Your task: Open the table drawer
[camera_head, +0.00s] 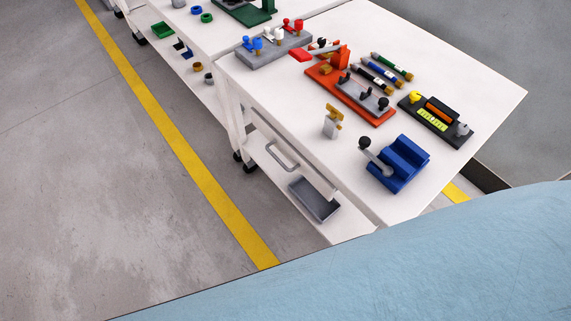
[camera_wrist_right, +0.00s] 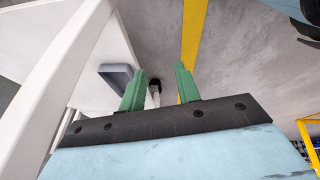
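The white table (camera_head: 470,75) stands at the right in the head view. Its drawer (camera_head: 313,176) is under the tabletop on the side facing the aisle, and looks closed. A grey bar handle (camera_head: 282,157) is on the drawer front. Neither gripper shows in the head view. In the right wrist view my right gripper (camera_wrist_right: 160,72) has two green fingers spread apart with nothing held between them. A white part of the table (camera_wrist_right: 62,75) runs along the left of that view. I cannot make out the handle there.
A grey tray (camera_head: 314,200) is on the lower shelf and also shows in the right wrist view (camera_wrist_right: 116,76). A blue block fixture (camera_head: 398,163) and an orange fixture (camera_head: 328,84) stand on the tabletop. The floor left of the table, with a yellow line (camera_head: 180,150), is clear.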

